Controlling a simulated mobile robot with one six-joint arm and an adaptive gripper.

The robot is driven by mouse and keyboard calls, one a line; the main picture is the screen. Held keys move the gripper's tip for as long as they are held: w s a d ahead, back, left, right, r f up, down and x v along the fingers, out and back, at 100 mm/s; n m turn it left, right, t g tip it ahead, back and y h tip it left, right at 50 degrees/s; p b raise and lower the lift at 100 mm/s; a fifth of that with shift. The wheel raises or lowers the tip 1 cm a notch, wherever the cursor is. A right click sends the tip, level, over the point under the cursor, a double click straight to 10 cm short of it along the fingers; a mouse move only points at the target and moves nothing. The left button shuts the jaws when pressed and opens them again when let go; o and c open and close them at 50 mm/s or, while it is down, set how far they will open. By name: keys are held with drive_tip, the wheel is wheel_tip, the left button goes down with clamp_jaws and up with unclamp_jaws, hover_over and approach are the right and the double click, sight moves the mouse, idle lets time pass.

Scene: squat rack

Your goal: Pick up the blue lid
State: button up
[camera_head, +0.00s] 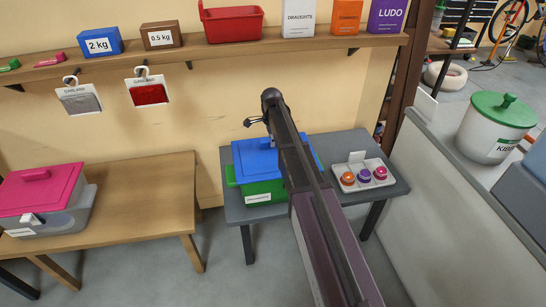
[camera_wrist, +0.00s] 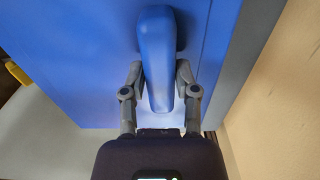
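The blue lid (camera_head: 255,157) sits on a green box on the grey table, partly hidden behind my arm in the head view. In the wrist view the lid (camera_wrist: 85,60) fills much of the picture, with its long raised blue handle (camera_wrist: 158,60) in the middle. My gripper (camera_wrist: 160,70) has one finger on each side of the handle. A narrow gap shows at the right finger; the left one is very close to the handle, and I cannot tell if it touches. The green box (camera_head: 262,190) has a white label.
A grey tray (camera_head: 347,185) with orange, purple and pink round items stands right of the box. The wall (camera_wrist: 275,110) is close on the right in the wrist view. A shelf (camera_head: 200,52) runs above. A pink-lidded box (camera_head: 40,195) stands on the wooden table (camera_head: 140,205) at left.

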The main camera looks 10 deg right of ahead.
clamp_jaws()
drive_tip(key=shift+r, duration=0.2)
wheel_tip(320, 180, up, 3)
drive_tip(key=p, duration=0.3)
drive_tip(key=shift+r+p, duration=0.2)
drive_tip(key=shift+p, duration=0.2)
drive_tip(key=w+d+r+p, duration=0.1)
drive_tip(key=w+d, duration=0.1)
drive_tip(key=d, duration=1.3)
drive_tip(key=shift+w+d, duration=0.2)
drive_tip(key=shift+d, duration=0.2)
drive_tip(key=shift+r, duration=0.15)
